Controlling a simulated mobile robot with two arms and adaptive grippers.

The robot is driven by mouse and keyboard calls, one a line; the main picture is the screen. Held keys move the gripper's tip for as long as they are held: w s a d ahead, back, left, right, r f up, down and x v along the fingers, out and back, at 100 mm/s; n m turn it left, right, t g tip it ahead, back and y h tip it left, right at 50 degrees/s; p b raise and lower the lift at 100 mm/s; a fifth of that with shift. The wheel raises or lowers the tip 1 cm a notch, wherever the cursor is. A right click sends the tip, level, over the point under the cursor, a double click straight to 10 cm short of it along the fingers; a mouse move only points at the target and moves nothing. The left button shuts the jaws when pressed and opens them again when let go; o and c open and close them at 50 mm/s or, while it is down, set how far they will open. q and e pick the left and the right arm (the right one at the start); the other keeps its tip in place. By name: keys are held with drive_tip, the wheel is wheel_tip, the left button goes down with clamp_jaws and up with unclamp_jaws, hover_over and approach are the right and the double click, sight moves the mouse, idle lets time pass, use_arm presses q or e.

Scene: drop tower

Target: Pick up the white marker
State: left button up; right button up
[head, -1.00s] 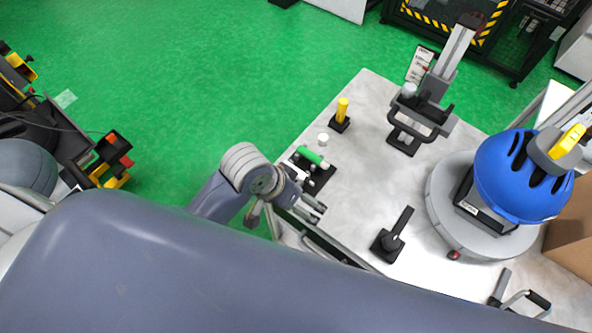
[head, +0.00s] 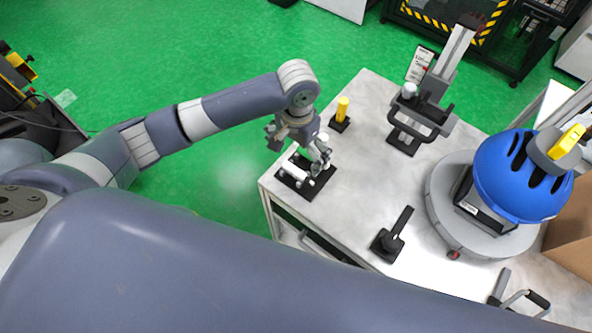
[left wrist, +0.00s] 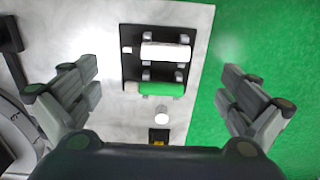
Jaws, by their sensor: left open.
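The white marker (head: 295,171) lies on a black holder (head: 307,190) near the left corner of the table. It also shows in the left wrist view (left wrist: 165,52), resting across small grey supports. My left gripper (head: 318,161) is above the holder, open and empty. In the left wrist view its spread fingers (left wrist: 164,90) stand either side of the holder, apart from both markers. My right gripper is out of view.
A short white cylinder (left wrist: 161,115) and a yellow post (head: 342,109) stand close to the holder. A grey upright device (head: 430,100), a black lever (head: 391,240) and a blue dome (head: 510,175) are on the table (head: 352,190). The middle is partly clear.

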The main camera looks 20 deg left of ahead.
sight(298, 172)
use_arm(q)
drive_tip(key=f, duration=0.3)
drive_tip(key=f+p, duration=0.1)
drive_tip(key=f, duration=0.4)
drive_tip(key=shift+d+f, duration=0.25)
drive_tip(key=shift+f, duration=0.05)
drive_tip(key=shift+s, duration=0.15)
drive_tip(key=c, duration=1)
